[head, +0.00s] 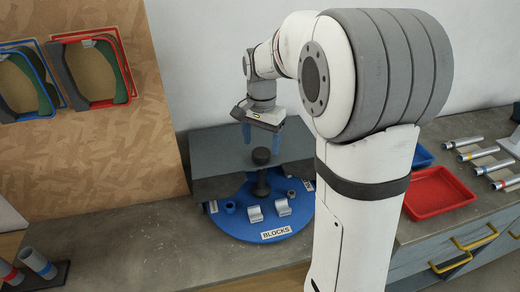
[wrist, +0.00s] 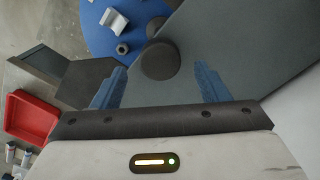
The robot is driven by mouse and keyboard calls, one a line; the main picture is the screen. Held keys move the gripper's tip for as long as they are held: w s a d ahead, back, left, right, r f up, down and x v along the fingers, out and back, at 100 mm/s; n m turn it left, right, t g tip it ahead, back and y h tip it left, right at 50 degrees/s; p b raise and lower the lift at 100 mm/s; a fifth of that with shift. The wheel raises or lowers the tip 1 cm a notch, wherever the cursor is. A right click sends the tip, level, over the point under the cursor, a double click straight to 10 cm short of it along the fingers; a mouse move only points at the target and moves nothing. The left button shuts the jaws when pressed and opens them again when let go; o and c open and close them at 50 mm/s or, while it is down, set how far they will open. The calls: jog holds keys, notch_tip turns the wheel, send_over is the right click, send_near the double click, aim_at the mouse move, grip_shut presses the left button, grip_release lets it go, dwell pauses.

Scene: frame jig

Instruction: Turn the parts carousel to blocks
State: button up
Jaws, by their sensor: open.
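The parts carousel (head: 235,222) is a blue disc on the bench, its back half hidden under a grey cover (head: 215,150). A label reading BLOCKS (head: 276,232) is at its front rim. Two pale blocks (head: 255,214) sit just behind that label. A black knob (head: 261,157) stands on a post at the disc's middle. My gripper (head: 263,135) is open, blue fingers pointing down, over the knob. In the wrist view the round knob top (wrist: 160,60) lies between the spread fingers (wrist: 160,72), with gaps on both sides.
A red tray (head: 437,192) and a blue tray (head: 421,157) are right of my arm, with several metal tubes (head: 468,155) beyond. Two frames (head: 93,68) hang on the wooden board at left. The bench left of the carousel is mostly clear.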

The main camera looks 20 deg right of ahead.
jog(key=shift+r, duration=2.2)
